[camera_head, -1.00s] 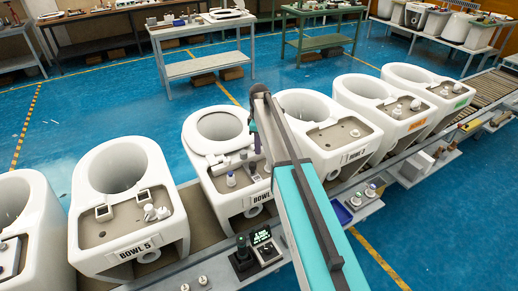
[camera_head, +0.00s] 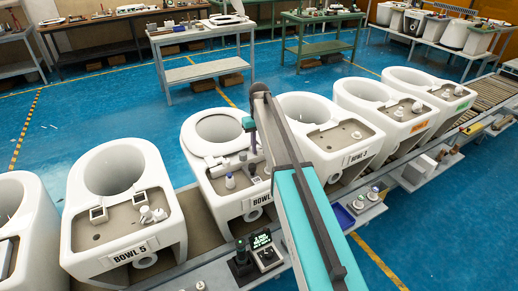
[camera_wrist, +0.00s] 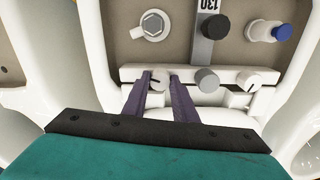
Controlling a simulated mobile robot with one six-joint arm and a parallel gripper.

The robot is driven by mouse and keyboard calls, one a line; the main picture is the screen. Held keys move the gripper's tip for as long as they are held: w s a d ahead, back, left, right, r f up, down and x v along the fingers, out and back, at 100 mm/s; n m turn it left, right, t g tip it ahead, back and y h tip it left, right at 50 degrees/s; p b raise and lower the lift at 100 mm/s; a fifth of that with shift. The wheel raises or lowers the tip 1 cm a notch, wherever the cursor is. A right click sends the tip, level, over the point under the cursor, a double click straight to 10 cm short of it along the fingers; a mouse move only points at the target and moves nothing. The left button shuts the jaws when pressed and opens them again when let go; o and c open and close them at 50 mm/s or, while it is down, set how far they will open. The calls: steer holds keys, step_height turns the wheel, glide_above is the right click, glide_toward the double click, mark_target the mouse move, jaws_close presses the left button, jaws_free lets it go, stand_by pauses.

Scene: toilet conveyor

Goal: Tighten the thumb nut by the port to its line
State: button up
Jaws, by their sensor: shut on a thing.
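The light round knob (camera_wrist: 158,80) with a dark line across its face sits at the white hinge bar behind the seat; I take it as the thumb nut. My gripper (camera_wrist: 160,75) has its two purple fingers closed on either side of it. The port and the nut's target line cannot be told for sure. In the head view my gripper (camera_head: 251,142) is over the rear deck of the bowl with the seat ring (camera_head: 217,130), and the nut is too small to make out.
Near the knob stand a grey cylinder (camera_wrist: 207,80), a dark cylinder (camera_wrist: 215,27) on a strip marked 130, a hex fitting (camera_wrist: 153,25) and a white-and-blue bottle (camera_wrist: 265,31). Other bowls flank this one, including BOWL 5 (camera_head: 125,200). A small screen (camera_head: 261,239) stands in front.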

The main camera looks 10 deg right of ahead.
mark_target(259, 149)
steer(key=m+b, duration=0.1)
steer(key=m, duration=0.6)
steer(key=m+b, duration=0.1)
steer(key=m, duration=0.6)
stand_by(0.4)
steer(key=o, duration=1)
steer(key=shift+o, duration=0.2)
steer(key=shift+r, duration=0.1)
step_height(259, 149, up, 14)
steer(key=b, duration=0.3)
steer(key=shift+b, duration=0.3)
